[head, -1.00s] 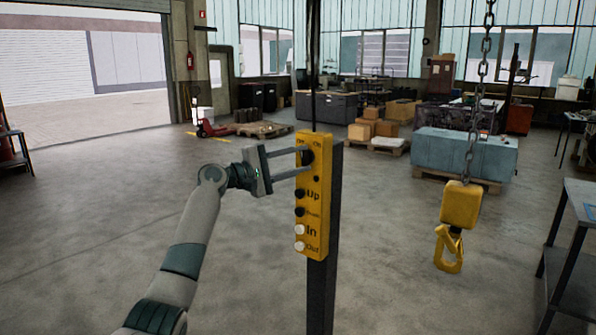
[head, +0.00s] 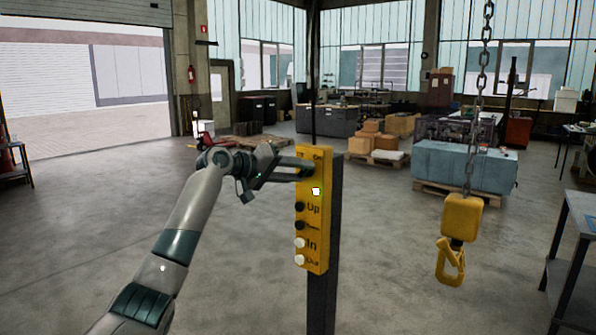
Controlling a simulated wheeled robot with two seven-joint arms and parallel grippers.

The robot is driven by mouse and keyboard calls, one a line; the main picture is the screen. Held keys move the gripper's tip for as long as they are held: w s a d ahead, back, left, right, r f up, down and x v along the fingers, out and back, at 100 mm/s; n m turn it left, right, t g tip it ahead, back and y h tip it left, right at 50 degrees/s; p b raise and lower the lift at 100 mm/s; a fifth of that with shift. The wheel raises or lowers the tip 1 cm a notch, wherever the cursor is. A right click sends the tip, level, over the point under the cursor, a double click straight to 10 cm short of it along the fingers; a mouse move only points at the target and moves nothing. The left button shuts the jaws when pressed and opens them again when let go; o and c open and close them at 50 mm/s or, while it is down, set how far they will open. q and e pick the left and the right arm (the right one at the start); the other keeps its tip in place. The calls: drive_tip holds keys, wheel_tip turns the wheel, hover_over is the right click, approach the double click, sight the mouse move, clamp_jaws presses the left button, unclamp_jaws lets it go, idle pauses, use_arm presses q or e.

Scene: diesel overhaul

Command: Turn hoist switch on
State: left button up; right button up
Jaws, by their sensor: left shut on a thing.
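The yellow hoist control box (head: 314,255) hangs upright in front of a dark post. The hoist switch knob near its top is hidden behind my left gripper (head: 306,170). My left gripper reaches in from the left, its fingers shut on the switch knob and its wrist turned. Below the knob, a small indicator light (head: 316,191) glows white-green. Under it are the black Up button (head: 300,206), another black button, and the white In and Out buttons. My right gripper is not in view.
A yellow hoist hook block (head: 461,217) hangs from a chain at right. A metal table (head: 577,235) stands at the right edge. A blue-grey covered block (head: 464,163) sits on a pallet behind. Open concrete floor lies around the post.

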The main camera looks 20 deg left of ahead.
use_arm(q)
drive_tip(key=shift+f+m+y, duration=0.15)
drive_tip(key=shift+m+y, duration=0.25)
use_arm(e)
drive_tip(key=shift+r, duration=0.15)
use_arm(q)
drive_tip(key=o, duration=1)
drive_tip(key=shift+o, duration=0.2)
drive_tip(key=shift+s, duration=0.1)
drive_tip(key=shift+s+a+r, duration=0.2)
drive_tip(key=shift+s+a, duration=0.1)
drive_tip(key=b+v, duration=0.5)
drive_tip(key=v, duration=1.1)
drive_tip(key=shift+s+a+b, duration=0.15)
drive_tip(key=shift+b, duration=0.25)
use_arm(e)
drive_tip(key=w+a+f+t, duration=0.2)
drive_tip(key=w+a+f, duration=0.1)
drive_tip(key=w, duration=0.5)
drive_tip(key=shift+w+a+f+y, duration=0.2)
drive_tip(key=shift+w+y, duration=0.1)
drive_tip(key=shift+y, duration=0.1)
